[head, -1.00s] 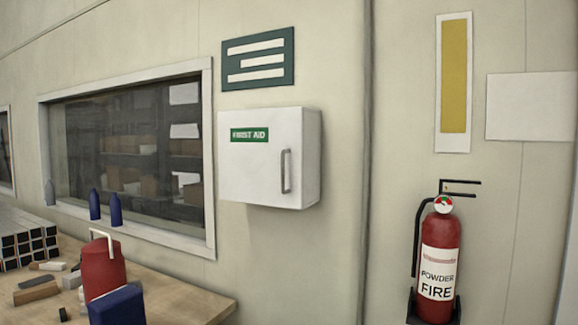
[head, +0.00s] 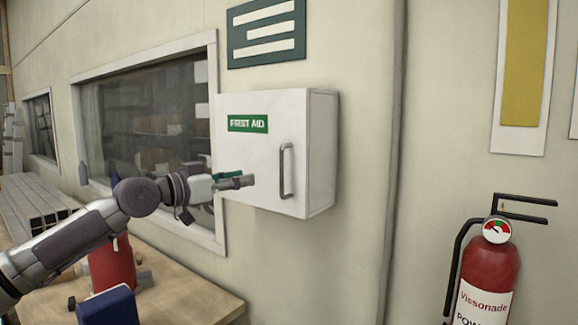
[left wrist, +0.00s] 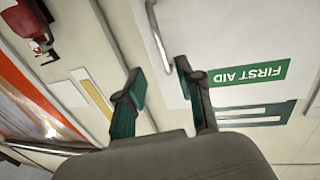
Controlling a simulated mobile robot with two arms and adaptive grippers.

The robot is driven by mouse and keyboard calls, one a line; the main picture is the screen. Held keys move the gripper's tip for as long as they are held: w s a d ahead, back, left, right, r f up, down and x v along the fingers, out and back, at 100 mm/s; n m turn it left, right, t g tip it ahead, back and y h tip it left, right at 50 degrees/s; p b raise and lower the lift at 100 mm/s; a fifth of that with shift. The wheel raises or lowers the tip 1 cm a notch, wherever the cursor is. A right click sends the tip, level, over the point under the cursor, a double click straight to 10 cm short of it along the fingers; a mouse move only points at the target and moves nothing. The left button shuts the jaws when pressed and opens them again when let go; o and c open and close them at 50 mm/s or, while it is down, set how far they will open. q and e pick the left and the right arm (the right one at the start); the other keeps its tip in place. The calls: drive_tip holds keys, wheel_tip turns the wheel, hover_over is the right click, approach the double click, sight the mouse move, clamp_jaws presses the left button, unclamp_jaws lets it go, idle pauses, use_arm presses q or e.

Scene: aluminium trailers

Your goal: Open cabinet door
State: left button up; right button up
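The white first aid cabinet (head: 322,150) hangs on the wall in the middle of the head view. Its door (head: 250,155) is shut and has a green label and a vertical grey bar handle (head: 287,171) near its right edge. My left gripper (head: 248,181) is in front of the door, left of the handle and apart from it. In the left wrist view the two fingers (left wrist: 160,70) are spread and empty, and the handle (left wrist: 157,35) shows beyond the gap between them. My right gripper is not in view.
A red fire extinguisher (head: 490,265) hangs on the wall at the right. A wooden workbench (head: 195,290) with a red can (head: 112,268) and a blue object (head: 108,308) stands below left. A window (head: 150,130) is left of the cabinet.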

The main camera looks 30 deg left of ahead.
sight(281, 168)
use_arm(q)
drive_tip(key=p+x, duration=0.4)
drive_tip(key=x, duration=0.1)
drive_tip(key=p+x, duration=0.2)
drive_tip(key=shift+w+d+r, duration=0.1)
drive_tip(key=shift+w+r, duration=0.1)
drive_tip(key=shift+r, duration=0.2)
drive_tip(key=p+x, duration=0.1)
drive_tip(key=x, duration=0.2)
drive_tip(key=p+x, duration=0.1)
drive_tip(key=shift+w+f+p, duration=0.3)
drive_tip(key=shift+w+p, duration=0.05)
drive_tip(key=shift+w+f, duration=0.1)
drive_tip(key=shift+w, duration=0.15)
drive_tip(key=shift+d, duration=0.1)
clamp_jaws()
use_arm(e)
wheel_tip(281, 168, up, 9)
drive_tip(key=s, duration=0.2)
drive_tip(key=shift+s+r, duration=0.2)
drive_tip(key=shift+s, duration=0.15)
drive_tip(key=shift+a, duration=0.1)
